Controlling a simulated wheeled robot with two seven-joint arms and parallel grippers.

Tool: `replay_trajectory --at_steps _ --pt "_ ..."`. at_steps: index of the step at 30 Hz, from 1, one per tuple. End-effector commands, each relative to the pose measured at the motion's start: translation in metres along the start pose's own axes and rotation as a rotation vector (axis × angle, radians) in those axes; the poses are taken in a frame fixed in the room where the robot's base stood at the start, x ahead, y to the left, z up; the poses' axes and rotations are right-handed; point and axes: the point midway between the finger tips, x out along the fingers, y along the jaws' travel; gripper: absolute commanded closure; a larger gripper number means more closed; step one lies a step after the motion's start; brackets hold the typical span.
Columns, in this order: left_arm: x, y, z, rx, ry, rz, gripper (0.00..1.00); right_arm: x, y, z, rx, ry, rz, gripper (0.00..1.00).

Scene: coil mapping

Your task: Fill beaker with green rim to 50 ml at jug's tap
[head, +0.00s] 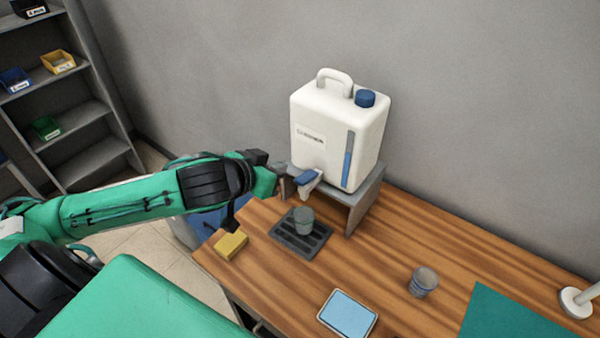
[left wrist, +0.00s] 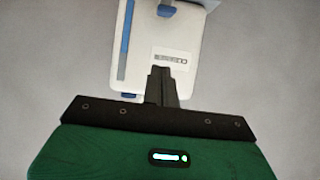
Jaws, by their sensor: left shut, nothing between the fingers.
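The white jug (head: 335,130) stands on a grey stand (head: 365,200). Its tap with a blue lever (head: 305,177) points out at the front. A small beaker (head: 303,222) with a greenish tint stands upright on the dark drip tray (head: 285,238) below the tap. Its rim colour and water level are too small to tell. My left gripper (head: 279,170) is close to the left of the tap lever; contact cannot be told. In the left wrist view the shut, empty fingers (left wrist: 161,85) show before the upside-down jug (left wrist: 158,45), with the lever (left wrist: 166,10) at the top edge.
A clear beaker (head: 424,282) stands to the right on the wooden table. A yellow block (head: 231,245) lies left of the tray, a blue-screened tablet (head: 348,312) in front. A green mat (head: 510,318) and white stand base (head: 577,302) lie at right. Shelves (head: 80,115) stand at left.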

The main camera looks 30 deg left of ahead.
Motion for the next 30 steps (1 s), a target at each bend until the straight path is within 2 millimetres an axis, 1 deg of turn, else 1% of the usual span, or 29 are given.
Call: replay_trajectory --at_steps 8,11,13,17,24,28,30 --pt "0.001 0.0 0.0 0.0 0.0 0.0 1.0 -0.001 -0.001 0.002 0.0 -0.002 -0.001 0.64" --pt "0.005 -0.001 -0.001 -0.002 0.0 -0.001 1.0 -0.003 -0.002 0.001 0.001 -0.002 -0.002 0.64" --pt "0.012 -0.001 -0.002 -0.003 0.0 -0.002 1.0 -0.007 -0.003 0.001 0.001 -0.002 -0.004 0.64" --pt "0.032 -0.001 -0.004 -0.003 0.0 -0.002 1.0 -0.016 -0.005 -0.001 0.002 -0.001 -0.006 0.64" --pt "0.078 0.0 -0.004 -0.001 0.0 -0.001 1.0 -0.035 -0.006 -0.003 0.003 0.0 -0.007 0.64" --pt "0.1 0.0 -0.004 -0.001 0.0 -0.001 1.0 -0.043 -0.006 -0.004 0.002 0.0 -0.007 0.64" --pt "0.102 0.0 0.01 0.0 -0.006 -0.001 1.0 -0.049 -0.005 -0.004 0.002 -0.001 -0.007 0.64"
